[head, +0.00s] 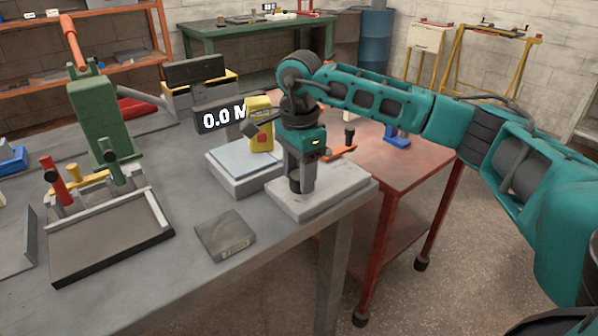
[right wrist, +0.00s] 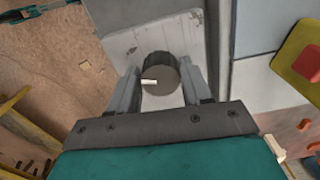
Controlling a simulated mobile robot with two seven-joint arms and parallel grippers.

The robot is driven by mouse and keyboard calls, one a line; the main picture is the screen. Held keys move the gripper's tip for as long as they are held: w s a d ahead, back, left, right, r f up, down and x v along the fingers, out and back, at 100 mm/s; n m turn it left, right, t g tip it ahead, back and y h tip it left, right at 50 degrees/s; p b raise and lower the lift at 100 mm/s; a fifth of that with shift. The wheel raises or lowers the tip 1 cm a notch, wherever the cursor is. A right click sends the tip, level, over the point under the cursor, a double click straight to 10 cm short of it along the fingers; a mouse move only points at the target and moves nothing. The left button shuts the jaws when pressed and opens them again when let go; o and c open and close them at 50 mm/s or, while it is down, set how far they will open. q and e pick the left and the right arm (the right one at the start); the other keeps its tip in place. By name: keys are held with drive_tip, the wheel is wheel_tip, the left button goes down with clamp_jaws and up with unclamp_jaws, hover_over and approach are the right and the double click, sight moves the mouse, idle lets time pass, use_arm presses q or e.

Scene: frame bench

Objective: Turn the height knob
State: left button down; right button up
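The height knob (right wrist: 161,76) is a dark round cylinder with a white pointer mark, on a pale grey block (head: 343,192) at the bench's right edge. My right gripper (head: 302,182) points straight down over this block. In the right wrist view its two fingers (right wrist: 160,84) stand on either side of the knob, very close to its sides. I cannot tell whether they touch it or a small gap remains. In the head view the knob is partly hidden by the fingers. A display (head: 222,117) behind reads "0.0 M", its end covered. My left gripper is out of view.
A grey block (head: 225,236) lies in front. A green press (head: 104,110) and a clamp fixture (head: 110,237) are at left. A red cart (head: 405,175) stands at right.

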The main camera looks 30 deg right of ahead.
drive_tip(key=o, duration=0.3)
drive_tip(key=shift+o, duration=0.2)
use_arm(q)
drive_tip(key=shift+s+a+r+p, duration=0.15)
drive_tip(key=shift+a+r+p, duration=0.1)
drive_tip(key=shift+p, duration=0.35)
use_arm(e)
wheel_tip(320, 180, up, 13)
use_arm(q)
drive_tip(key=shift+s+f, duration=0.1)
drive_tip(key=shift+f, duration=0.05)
